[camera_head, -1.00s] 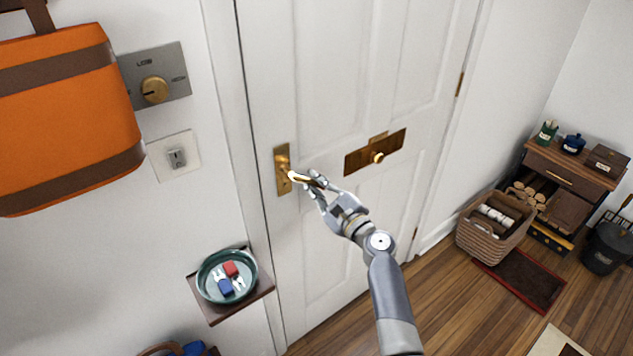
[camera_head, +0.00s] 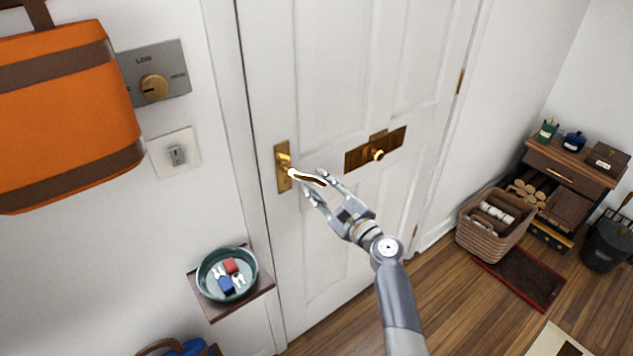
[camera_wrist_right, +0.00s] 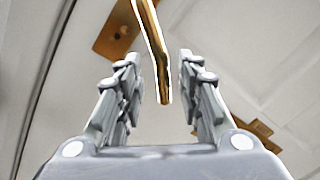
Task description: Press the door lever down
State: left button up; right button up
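The brass door lever (camera_head: 305,178) points right and slopes slightly down from its tall brass plate (camera_head: 281,180) on the white panelled door (camera_head: 335,85). My right gripper (camera_head: 313,181) is open at the lever's free end, with one finger above it and one below. In the right wrist view the lever (camera_wrist_right: 160,75) reaches between the spread fingers (camera_wrist_right: 158,62), with gaps on both sides. The door looks closed. My left gripper is not in view.
A brass mail slot with a knob (camera_head: 377,156) is right of the lever. A teal bowl (camera_head: 205,290) sits on a small wall shelf (camera_head: 212,312) at lower left. An orange bag (camera_head: 70,115) hangs at left. A wicker basket (camera_head: 490,238) stands on the floor at right.

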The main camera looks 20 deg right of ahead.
jog(key=v, duration=0.9)
jog(key=shift+s, duration=0.4)
jog(key=shift+d+f, duration=0.1)
jog(key=shift+d, duration=0.05)
jog(key=s+a+f+n+g+h, duration=0.1)
jog(key=s+f+n+g, duration=0.15)
jog(key=f, duration=0.85)
jog(key=s+a+f+n+g, duration=0.2)
jog(key=f+n+g, duration=0.1)
jog(key=f, duration=0.9)
jog(key=s+f+n+g+h, duration=0.1)
jog(key=s+f+n+g, duration=0.15)
jog(key=s+f, duration=0.4)
jog(key=s+f+n+g+h, duration=0.1)
jog(key=s+f+n+g, duration=0.2)
jog(key=f, duration=0.6)
jog(key=s+d+f+n+g, duration=0.1)
jog(key=s+f+n, duration=0.4)
jog(key=s, duration=0.6)
jog(key=s+d+f+n+g+h, duration=0.1)
jog(key=s+f+n+g, duration=0.2)
jog(key=s, duration=0.9)
jog(key=s+d+f+n+g+h, duration=0.1)
jog(key=s+d+f+n, duration=0.1)
jog(key=s+f+n, duration=0.6)
jog(key=s+f, duration=0.1)
jog(key=s, duration=0.2)
jog(key=shift+s+f+g, duration=0.15)
jog(key=shift+s+g, duration=0.25)
